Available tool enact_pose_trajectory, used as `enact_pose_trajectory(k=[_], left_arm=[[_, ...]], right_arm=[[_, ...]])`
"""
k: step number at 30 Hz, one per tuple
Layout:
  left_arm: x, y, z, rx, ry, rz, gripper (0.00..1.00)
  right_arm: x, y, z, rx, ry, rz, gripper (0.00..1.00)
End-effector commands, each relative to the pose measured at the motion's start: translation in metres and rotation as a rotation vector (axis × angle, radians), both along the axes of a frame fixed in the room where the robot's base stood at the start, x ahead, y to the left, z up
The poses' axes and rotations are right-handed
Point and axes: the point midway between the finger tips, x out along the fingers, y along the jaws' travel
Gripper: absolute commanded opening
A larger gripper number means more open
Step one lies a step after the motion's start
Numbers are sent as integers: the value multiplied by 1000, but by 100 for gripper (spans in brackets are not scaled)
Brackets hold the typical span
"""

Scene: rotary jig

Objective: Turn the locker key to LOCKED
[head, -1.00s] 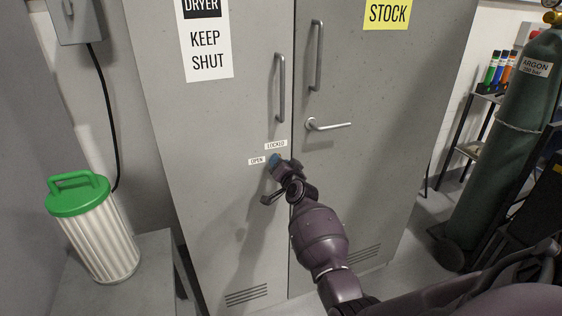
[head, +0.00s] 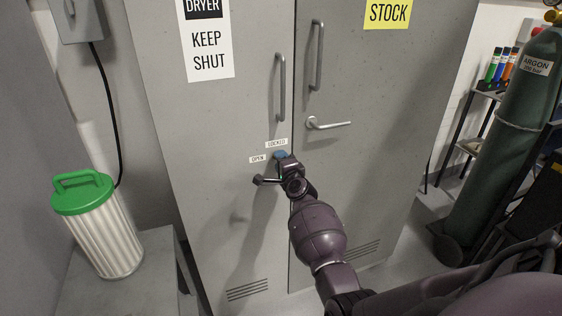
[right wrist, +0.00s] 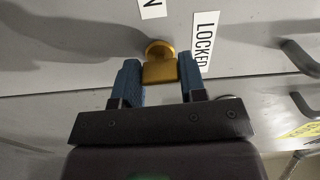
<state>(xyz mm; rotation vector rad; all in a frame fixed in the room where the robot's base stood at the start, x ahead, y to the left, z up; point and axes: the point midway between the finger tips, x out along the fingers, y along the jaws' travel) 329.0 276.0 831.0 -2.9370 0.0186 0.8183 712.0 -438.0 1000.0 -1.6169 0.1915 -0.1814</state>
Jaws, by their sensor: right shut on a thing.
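My right gripper (head: 281,155) is at the left locker door, just below the LOCKED label (head: 276,143) and right of the OPEN label (head: 258,159). In the right wrist view its blue fingers (right wrist: 158,78) are shut on the brass locker key (right wrist: 160,73), one on each side of the key's head. The key sits in a round brass lock (right wrist: 158,48) on the door. The LOCKED label (right wrist: 205,40) is close beside the right finger. The key's exact angle is hard to tell, and my gripper hides it in the head view. My left gripper is not in view.
A bar handle (head: 281,88) is above the labels. A second bar handle (head: 317,55) and a lever handle (head: 328,123) are on the right door. A gas cylinder (head: 505,140) stands at the right.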

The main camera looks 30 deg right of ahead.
Motion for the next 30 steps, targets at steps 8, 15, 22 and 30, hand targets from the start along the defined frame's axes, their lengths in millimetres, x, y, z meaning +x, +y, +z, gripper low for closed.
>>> enact_pose_trajectory(k=[8, 15, 22, 30], left_arm=[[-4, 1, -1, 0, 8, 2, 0], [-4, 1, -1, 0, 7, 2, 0], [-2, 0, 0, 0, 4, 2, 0], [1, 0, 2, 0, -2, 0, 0]], right_arm=[[0, -1, 1, 62, -16, -1, 15], [0, -1, 0, 70, -18, -1, 15], [0, -1, 0, 69, -18, -1, 43], [0, 0, 0, 68, -17, -1, 64]])
